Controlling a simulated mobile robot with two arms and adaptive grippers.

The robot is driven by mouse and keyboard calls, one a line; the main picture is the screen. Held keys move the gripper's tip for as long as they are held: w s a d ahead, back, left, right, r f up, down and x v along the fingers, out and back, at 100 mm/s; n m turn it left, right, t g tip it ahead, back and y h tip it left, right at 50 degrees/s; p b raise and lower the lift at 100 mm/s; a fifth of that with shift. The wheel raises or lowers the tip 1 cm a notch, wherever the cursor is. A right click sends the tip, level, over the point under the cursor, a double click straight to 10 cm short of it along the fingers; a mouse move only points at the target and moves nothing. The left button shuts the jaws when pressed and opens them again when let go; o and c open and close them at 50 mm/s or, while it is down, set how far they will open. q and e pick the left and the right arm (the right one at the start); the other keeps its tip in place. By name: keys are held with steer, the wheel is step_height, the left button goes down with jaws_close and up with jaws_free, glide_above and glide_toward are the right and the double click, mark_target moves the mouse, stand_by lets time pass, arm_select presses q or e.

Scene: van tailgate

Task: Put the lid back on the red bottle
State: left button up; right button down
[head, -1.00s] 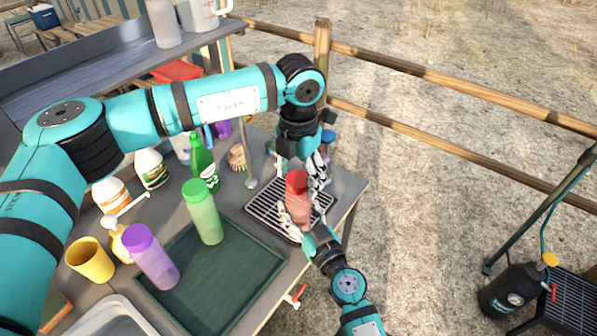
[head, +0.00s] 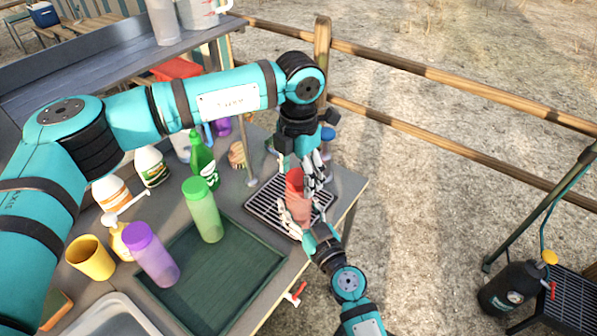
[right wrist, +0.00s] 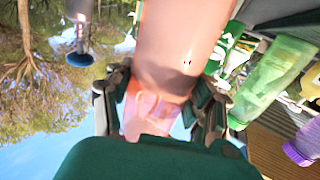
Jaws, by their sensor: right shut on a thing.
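The red bottle (head: 298,210) is held above the black drain grate at the counter's right end. Its translucent pinkish body (right wrist: 180,45) fills the upper middle of the right wrist view. A darker red part, seemingly the lid (head: 294,182), is at the bottle's top; I cannot tell whether it is seated. My right gripper (head: 296,222) is shut around the bottle's body, with a finger on each side in the right wrist view (right wrist: 160,108). My left gripper (head: 312,174) points down beside the darker red top. Its fingers partly hide each other, so their grip is unclear.
The black grate (head: 262,200) lies under the bottle. Left of it are a lidded green bottle (head: 204,215), a purple bottle (head: 155,262), a dark green mat (head: 215,290), a yellow cup (head: 91,260) and a dark green soap bottle (head: 203,160). A thin metal post (head: 246,150) stands near my left gripper.

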arm_select(q)
steer(key=shift+o, duration=0.2)
steer(key=shift+r, duration=0.15)
step_height(320, 180, up, 12)
stand_by(0.4)
arm_select(e)
steer(key=shift+c, duration=1.9)
jaws_free()
steer(key=v, duration=1.2)
arm_select(q)
steer(key=shift+f, duration=0.2)
